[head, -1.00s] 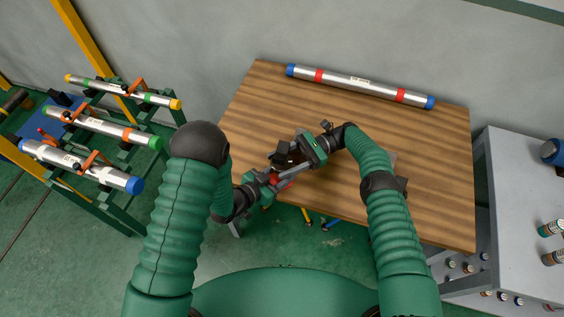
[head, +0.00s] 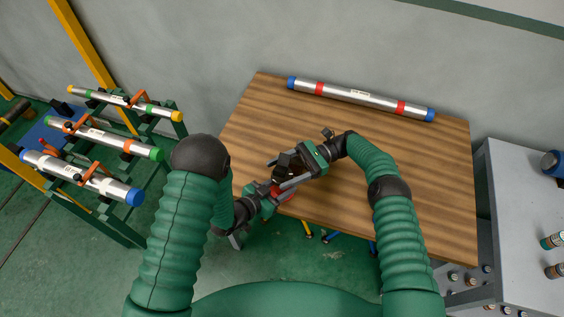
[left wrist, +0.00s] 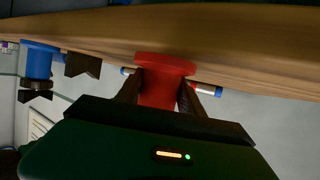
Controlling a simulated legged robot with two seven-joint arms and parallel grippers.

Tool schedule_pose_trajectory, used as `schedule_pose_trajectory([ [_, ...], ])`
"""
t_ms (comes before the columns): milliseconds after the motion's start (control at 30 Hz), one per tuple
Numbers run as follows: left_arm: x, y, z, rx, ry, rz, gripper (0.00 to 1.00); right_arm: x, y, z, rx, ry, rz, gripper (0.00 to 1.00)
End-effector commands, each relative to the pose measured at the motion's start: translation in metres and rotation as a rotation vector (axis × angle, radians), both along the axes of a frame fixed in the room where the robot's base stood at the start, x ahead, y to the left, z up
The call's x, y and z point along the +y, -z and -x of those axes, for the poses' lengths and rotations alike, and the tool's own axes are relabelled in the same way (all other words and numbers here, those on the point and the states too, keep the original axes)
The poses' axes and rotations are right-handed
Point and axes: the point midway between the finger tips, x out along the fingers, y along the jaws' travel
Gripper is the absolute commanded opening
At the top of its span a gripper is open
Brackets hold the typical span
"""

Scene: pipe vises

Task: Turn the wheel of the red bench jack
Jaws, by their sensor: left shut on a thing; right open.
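The red bench jack (head: 284,191) is at the near left edge of the wooden table, mostly hidden by my grippers. In the left wrist view its red flanged part (left wrist: 163,69) sits between the two dark fingers at the table's edge. My left gripper (head: 273,192) is shut on this red part; I cannot tell whether the wheel itself is between the fingers. My right gripper (head: 283,174) is open above the jack, close to a dark block (head: 287,163). I cannot tell whether they touch.
A silver pipe (head: 360,98) with blue ends lies along the table's (head: 400,160) back edge. A rack with several pipes (head: 105,137) stands left. A grey bench (head: 520,200) stands right. In the left wrist view, a blue jack (left wrist: 39,62) is farther along the edge.

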Motion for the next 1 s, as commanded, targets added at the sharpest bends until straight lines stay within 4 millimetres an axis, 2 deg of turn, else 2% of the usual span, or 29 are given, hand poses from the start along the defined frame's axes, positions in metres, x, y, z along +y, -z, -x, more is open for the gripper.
schedule_pose_trajectory([
  [33, 0.001, 0.006, 0.004, 0.015, 0.0, -0.009, 0.0, -0.001, -0.009, 0.001, -0.002, -0.002, 0.0, 0.68],
  [200, 0.002, 0.007, 0.004, 0.016, -0.001, -0.009, 0.0, 0.0, -0.051, 0.001, -0.004, -0.001, -0.001, 0.68],
  [400, 0.002, 0.007, 0.004, 0.016, -0.001, -0.009, 0.0, 0.001, -0.078, 0.001, -0.002, -0.002, 0.0, 0.68],
  [667, 0.002, 0.007, 0.004, 0.017, 0.0, -0.009, 0.0, 0.001, -0.081, 0.001, -0.002, -0.002, -0.001, 0.68],
  [767, 0.002, 0.007, 0.004, 0.017, 0.0, -0.009, 0.0, 0.004, -0.08, 0.002, -0.009, -0.01, 0.016, 0.8],
  [867, 0.002, 0.006, 0.004, 0.017, 0.0, -0.009, 0.0, 0.018, -0.075, 0.012, -0.061, -0.068, 0.122, 0.81],
  [1000, 0.001, 0.006, 0.004, 0.015, 0.0, -0.009, 0.0, 0.038, -0.059, 0.034, -0.274, -0.227, 0.451, 0.81],
])
